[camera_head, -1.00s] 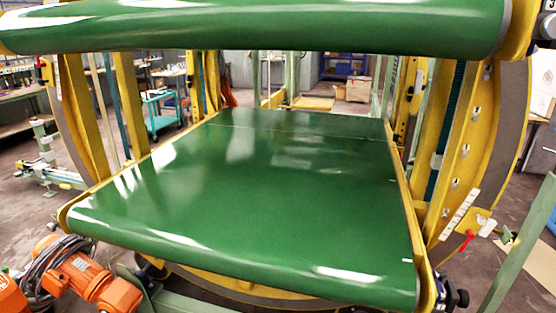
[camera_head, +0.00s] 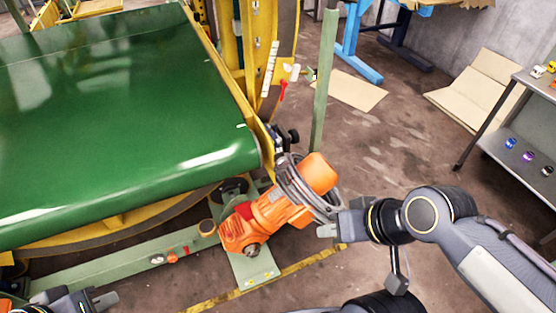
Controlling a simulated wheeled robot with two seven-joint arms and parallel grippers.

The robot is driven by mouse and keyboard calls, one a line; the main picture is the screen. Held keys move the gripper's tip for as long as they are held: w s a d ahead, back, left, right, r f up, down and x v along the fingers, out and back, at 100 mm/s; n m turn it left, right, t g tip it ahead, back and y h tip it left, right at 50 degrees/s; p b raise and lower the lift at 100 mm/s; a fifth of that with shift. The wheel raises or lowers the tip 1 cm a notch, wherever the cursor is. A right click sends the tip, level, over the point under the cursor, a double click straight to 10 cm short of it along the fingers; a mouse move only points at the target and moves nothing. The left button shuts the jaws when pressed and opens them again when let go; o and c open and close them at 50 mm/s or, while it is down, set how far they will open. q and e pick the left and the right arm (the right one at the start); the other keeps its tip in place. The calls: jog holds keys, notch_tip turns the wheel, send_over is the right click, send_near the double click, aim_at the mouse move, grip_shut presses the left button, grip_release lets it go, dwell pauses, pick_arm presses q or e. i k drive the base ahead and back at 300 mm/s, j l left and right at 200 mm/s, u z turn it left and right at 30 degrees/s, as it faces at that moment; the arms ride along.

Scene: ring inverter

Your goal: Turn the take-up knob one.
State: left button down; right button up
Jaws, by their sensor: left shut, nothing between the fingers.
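A small black knob (camera_head: 293,136) sticks out to the right at the near right corner of the green conveyor belt (camera_head: 130,105), beside its yellow side frame. No number on it is readable. My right gripper (camera_head: 328,231) is below and to the right of the knob, apart from it, near the orange motor; whether its fingers are open or shut is unclear. My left gripper (camera_head: 108,300) is at the bottom left edge, shut and empty, far from the knob.
An orange motor (camera_head: 265,217) with coiled grey cable stands on the green base beam (camera_head: 125,268) below the knob. A green post (camera_head: 323,85) rises just right of the knob. A shelf (camera_head: 515,145) with small items stands far right. Open floor lies between.

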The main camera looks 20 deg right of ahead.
aim_at(283, 162)
jog(key=l+u, duration=0.25)
jog(key=u, duration=0.15)
jog(key=l+u, duration=0.85)
jog(key=l, duration=0.3)
jog(key=k+l, duration=0.15)
jog(key=l, duration=0.3)
jog(key=k+l+u, duration=0.15)
jog(key=l, duration=0.25)
jog(key=l+u, duration=0.1)
jog(key=l, duration=0.3)
jog(key=k+l, duration=0.15)
jog(key=l, duration=0.25)
jog(key=k+l+u, duration=0.15)
jog(key=l, duration=0.25)
jog(key=k+l, duration=0.1)
jog(key=l, duration=0.2)
jog(key=k+l, duration=0.1)
jog(key=l, duration=0.2)
jog(key=k+l, duration=0.1)
jog(key=l, duration=0.2)
